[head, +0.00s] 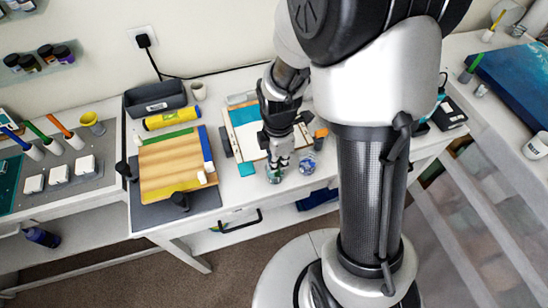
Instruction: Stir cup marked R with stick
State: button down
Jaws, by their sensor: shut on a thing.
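My gripper (278,158) points down over the front edge of the table. It is shut on the stick, which is too small and too covered by the fingers to make out clearly. A small clear cup with greenish contents (274,175) stands right below the fingertips. A second small clear cup with bluish contents (307,165) stands just to its right, apart from it. No R mark can be read on either cup from here. I cannot tell how deep the stick reaches into the cup.
A wooden board with tape (168,165) lies to the left, with black clamps around it. A teal-and-white framed panel (245,133) lies behind my gripper. A grey bin (155,98), a yellow roll (172,119) and a white cup (198,91) stand at the back.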

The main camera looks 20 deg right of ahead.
jog(key=shift+w+a, duration=0.15)
jog(key=shift+w, duration=0.35)
notch_tip(320, 180, up, 7)
jog(key=p, duration=0.5)
jog(key=shift+p, duration=0.4)
notch_tip(320, 180, up, 5)
jog(key=p, duration=0.4)
jog(key=shift+r, duration=0.1)
